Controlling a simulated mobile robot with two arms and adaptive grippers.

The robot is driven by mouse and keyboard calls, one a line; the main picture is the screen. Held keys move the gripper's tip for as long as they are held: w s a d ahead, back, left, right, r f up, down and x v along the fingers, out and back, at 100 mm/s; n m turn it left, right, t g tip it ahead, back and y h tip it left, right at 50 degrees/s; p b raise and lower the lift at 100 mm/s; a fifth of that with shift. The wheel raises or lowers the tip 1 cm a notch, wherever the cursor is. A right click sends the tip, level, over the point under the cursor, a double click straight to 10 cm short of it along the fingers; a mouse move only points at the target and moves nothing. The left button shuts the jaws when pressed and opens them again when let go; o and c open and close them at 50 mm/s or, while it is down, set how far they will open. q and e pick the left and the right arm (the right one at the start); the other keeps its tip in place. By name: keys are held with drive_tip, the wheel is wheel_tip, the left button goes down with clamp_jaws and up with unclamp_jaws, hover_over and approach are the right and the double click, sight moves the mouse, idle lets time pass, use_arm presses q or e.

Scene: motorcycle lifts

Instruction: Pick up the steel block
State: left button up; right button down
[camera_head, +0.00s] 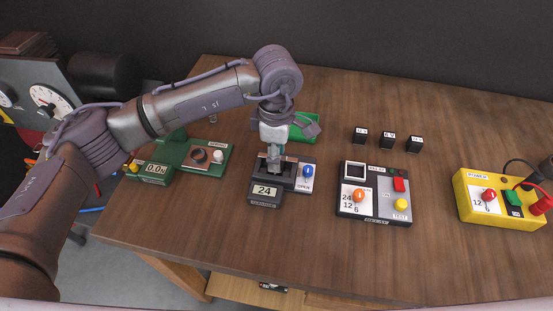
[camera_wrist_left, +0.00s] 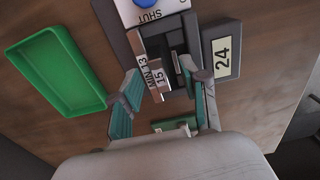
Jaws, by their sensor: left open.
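My left gripper (camera_head: 275,166) points down over a dark vise-like fixture (camera_head: 262,182) that has a display reading 24. It also shows in the wrist view (camera_wrist_left: 163,76), open, with its teal-padded fingers apart on either side of the fixture's jaws. A bright metal plate (camera_wrist_left: 153,73) there is marked "MIN 13 15", next to a dark slot. I cannot clearly pick out the steel block; it may be in the slot, partly hidden by the gripper in the head view. My right gripper is not in view.
A blue knob (camera_head: 308,171) sits on the fixture's right side. A green tray (camera_head: 305,121) lies behind it. A green gauge device (camera_head: 187,158) is at left, a relay tester (camera_head: 375,205) at right, a yellow power box (camera_head: 480,207) farther right. Small black blocks (camera_head: 388,140) stand behind.

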use_arm(q)
drive_tip(key=shift+d, duration=0.1)
drive_tip(key=shift+c, duration=0.4)
clamp_jaws()
